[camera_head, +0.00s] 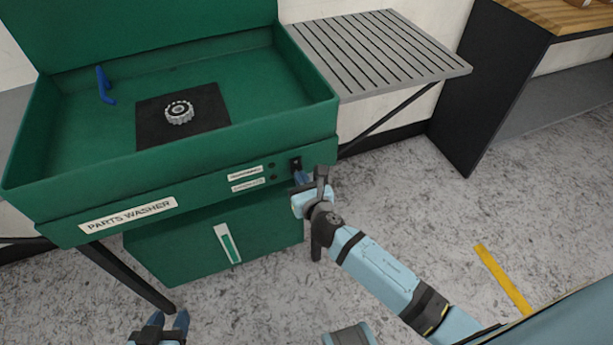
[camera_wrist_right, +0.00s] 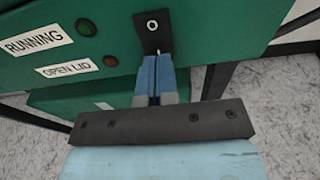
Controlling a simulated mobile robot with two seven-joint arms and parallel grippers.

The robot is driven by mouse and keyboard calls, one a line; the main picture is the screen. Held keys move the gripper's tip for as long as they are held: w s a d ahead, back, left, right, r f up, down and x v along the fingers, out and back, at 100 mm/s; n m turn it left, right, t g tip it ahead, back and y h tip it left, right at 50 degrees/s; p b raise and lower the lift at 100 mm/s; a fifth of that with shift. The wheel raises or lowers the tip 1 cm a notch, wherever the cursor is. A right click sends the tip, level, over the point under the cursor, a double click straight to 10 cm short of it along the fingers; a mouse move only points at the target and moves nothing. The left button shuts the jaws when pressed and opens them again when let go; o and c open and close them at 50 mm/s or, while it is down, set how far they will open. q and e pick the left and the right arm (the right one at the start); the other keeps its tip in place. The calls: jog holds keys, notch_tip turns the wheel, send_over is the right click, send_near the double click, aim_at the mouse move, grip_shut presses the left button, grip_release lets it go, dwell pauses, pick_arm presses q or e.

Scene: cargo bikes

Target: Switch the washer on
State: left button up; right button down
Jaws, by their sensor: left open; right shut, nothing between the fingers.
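The green parts washer (camera_head: 60,215) stands at the left with its lid (camera_head: 140,25) raised. A black switch plate (camera_head: 295,162) sits at the right end of its front panel. In the right wrist view the plate (camera_wrist_right: 152,31) shows a small round metal part near its top. My right gripper (camera_head: 300,178) is shut and empty, its blue fingertips (camera_wrist_right: 157,68) at the plate's lower edge, partly hiding it. I cannot tell whether they touch. My left gripper (camera_head: 167,326) is open and empty, low in front of the washer.
Beside the plate are a RUNNING label (camera_wrist_right: 35,38) and an OPEN LID label (camera_wrist_right: 68,70), each with a dark indicator lamp. A toothed metal gear (camera_head: 179,112) lies on a black mat in the basin. A slatted side shelf (camera_head: 380,50) adjoins the right.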

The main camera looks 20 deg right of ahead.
jog(key=shift+w, duration=0.35)
